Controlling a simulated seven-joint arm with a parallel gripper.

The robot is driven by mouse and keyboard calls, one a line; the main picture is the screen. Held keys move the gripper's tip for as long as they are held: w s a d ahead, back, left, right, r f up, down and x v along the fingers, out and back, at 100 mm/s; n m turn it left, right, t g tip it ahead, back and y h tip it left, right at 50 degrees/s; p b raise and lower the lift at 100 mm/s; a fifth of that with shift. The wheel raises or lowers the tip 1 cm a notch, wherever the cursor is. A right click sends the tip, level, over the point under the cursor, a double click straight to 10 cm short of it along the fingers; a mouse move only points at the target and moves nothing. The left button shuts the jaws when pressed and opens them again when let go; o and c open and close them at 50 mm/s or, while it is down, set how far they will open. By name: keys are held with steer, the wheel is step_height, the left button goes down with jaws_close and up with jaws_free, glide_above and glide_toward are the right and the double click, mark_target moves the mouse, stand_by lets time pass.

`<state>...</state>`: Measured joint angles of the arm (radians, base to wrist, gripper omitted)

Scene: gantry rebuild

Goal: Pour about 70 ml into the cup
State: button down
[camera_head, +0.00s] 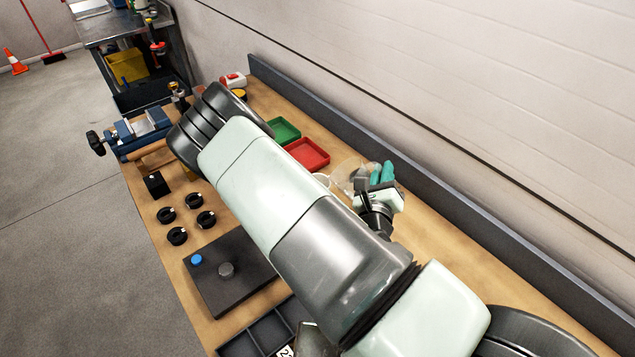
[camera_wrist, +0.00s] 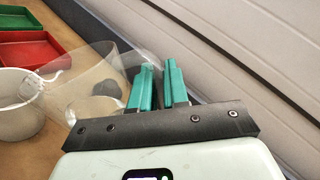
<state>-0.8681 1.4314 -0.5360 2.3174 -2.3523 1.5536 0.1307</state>
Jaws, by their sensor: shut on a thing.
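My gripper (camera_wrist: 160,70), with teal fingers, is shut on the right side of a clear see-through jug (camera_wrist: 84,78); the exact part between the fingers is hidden. The jug appears tilted, its lip toward a white cup (camera_wrist: 14,112) at the left edge of the wrist view. A dark grey patch shows through the jug; I cannot tell whether it is liquid. In the head view, my gripper (camera_head: 382,173) and the jug (camera_head: 348,174) are beyond my arm, and the cup (camera_head: 322,180) is partly hidden by it. No stream is visible.
A red tray (camera_head: 308,153) and a green tray (camera_head: 284,131) lie beyond the cup. A dark wall rail (camera_head: 450,207) runs along the bench's right. Black round parts (camera_head: 206,219), a dark plate (camera_head: 228,290) and a vise (camera_head: 142,130) are left of my arm.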

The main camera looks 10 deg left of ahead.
stand_by(0.8)
steer(key=d+f+m, duration=0.1)
steer(key=d+m, duration=0.1)
steer(key=d+f+m, duration=0.1)
steer(key=f+m, duration=0.1)
steer(key=s+d+f+m, duration=0.1)
steer(key=d+f+m, duration=0.1)
steer(key=shift+d+f, duration=0.2)
steer(key=shift+d, duration=0.15)
steer(key=shift+d+f+m, duration=0.45)
steer(key=shift+f+m, duration=0.35)
steer(key=shift+m, duration=0.2)
steer(key=shift+r, duration=0.1)
stand_by(0.8)
